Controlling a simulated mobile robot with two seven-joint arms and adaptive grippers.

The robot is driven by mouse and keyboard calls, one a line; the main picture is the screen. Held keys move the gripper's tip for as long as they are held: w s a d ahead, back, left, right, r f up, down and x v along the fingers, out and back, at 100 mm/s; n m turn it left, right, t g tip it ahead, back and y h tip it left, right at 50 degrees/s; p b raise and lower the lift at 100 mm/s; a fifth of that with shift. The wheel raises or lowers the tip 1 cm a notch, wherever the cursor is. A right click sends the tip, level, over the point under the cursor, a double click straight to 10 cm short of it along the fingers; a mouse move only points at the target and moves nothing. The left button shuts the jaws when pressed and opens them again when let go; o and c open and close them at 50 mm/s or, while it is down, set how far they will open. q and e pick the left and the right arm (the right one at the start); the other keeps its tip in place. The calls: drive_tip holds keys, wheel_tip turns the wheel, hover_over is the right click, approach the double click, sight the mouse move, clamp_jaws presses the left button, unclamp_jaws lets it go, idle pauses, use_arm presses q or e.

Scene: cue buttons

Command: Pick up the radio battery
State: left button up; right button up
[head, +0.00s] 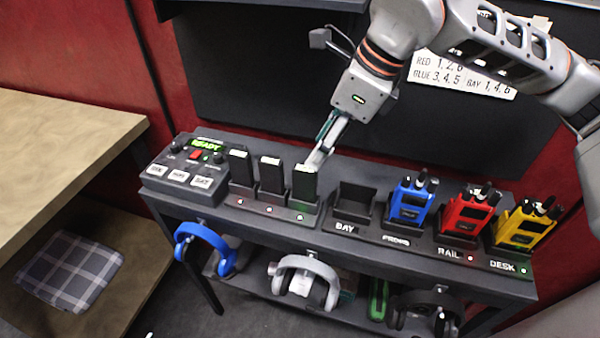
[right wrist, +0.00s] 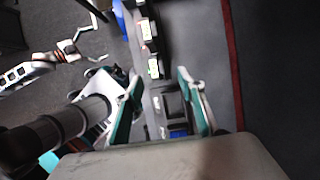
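Three upright black batteries with pale top labels stand in slots on the dark bench in the head view: the left one (head: 240,167), the middle one (head: 271,174) and the right one (head: 305,184). My right gripper (head: 318,157) is at the top of the right battery, slightly behind it. In the right wrist view its two teal-lined fingers (right wrist: 163,85) are spread apart, with labelled battery tops (right wrist: 154,68) just past the tips. No grip on a battery shows. My left gripper is outside the head view; a small, unclear pale arm end shows at the wrist view's left.
A control box reading READY (head: 185,165) stands at the left. An empty BAY slot (head: 355,205) is right of the batteries, then blue (head: 410,202), red (head: 470,212) and yellow (head: 524,224) radios. Headphones hang below. A sign (head: 465,75) is on the back panel.

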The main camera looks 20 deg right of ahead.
sight(306, 169)
drive_tip(key=shift+x, duration=0.9)
drive_tip(key=x, duration=0.4)
drive_tip(key=shift+s+a+f+p, duration=0.1)
drive_tip(key=shift+s+a+p, duration=0.1)
drive_tip(key=shift+a+p, duration=0.15)
drive_tip(key=shift+w+a+f, duration=0.1)
drive_tip(key=shift+w+f, duration=0.1)
drive_tip(key=shift+f, duration=0.25)
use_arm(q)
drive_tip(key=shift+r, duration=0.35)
use_arm(e)
clamp_jaws()
